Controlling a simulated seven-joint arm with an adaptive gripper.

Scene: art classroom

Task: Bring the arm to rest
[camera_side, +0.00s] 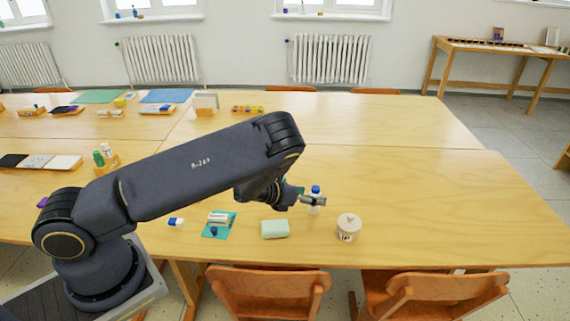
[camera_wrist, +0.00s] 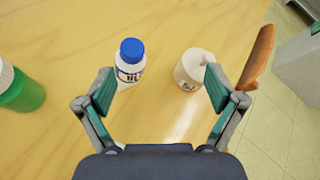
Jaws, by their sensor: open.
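My gripper (camera_side: 314,201) hangs low over the front part of the wooden table (camera_side: 430,210) at the end of my bent arm. In the wrist view my gripper (camera_wrist: 160,90) has its two fingers spread wide with nothing held between them. A white bottle with a blue cap (camera_wrist: 130,65) stands upright ahead of the left finger.
A green container (camera_wrist: 22,92) is at the wrist view's left edge. Chairs (camera_side: 268,290) line the front edge. The table's right side is clear.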

